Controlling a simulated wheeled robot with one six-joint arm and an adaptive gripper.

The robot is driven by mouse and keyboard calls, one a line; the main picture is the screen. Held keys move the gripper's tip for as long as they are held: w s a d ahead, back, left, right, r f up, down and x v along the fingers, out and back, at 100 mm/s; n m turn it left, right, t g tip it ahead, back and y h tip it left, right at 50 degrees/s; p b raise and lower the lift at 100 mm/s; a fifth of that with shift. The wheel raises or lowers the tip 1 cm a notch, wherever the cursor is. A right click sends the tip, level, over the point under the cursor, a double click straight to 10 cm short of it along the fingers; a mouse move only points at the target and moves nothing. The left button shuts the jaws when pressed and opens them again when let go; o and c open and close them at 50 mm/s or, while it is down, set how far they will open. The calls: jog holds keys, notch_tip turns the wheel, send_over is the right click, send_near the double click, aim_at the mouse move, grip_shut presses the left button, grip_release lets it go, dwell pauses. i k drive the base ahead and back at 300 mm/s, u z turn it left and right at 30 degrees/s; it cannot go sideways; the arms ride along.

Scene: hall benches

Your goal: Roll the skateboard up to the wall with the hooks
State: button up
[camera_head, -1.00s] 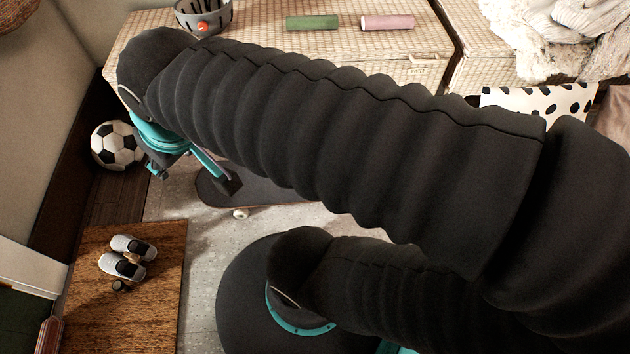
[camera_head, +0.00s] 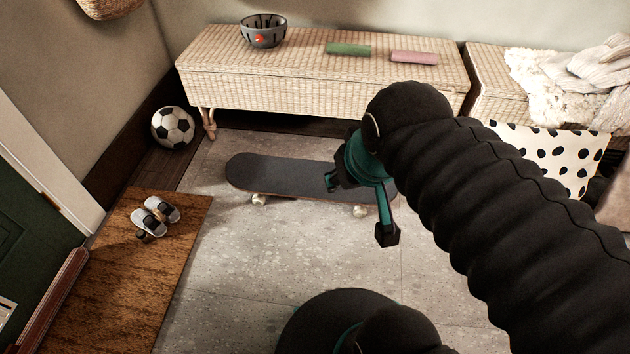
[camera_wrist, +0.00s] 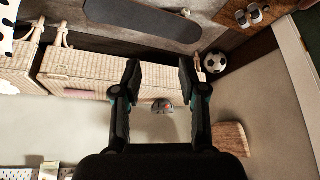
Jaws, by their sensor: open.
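The skateboard (camera_head: 290,175) has a dark deck and pale wheels and stands on the grey tiled floor in front of the wicker bench. Its right end is partly hidden by my gripper in the head view. It also shows at the top of the wrist view (camera_wrist: 145,18). My gripper (camera_head: 358,208) is open, with nothing between its fingers, in front of the board's right part in the head view. In the wrist view its fingers (camera_wrist: 160,75) are spread apart. A plain wall (camera_head: 350,12) rises behind the benches. I cannot make out hooks on it.
The wicker bench (camera_head: 300,97) carries a grey bowl (camera_head: 263,30) and green and pink rolls. A second bench with blankets stands right. A football (camera_head: 172,127) lies in the left corner. A brown mat (camera_head: 140,265) with shoes lies front left. Floor before the board is clear.

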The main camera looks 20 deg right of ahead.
aim_at(249, 172)
jog(key=i, duration=0.95)
jog(key=z, duration=0.8)
jog(key=k, duration=1.2)
jog(key=z, duration=0.75)
jog(key=i, duration=0.85)
jog(key=z, duration=0.3)
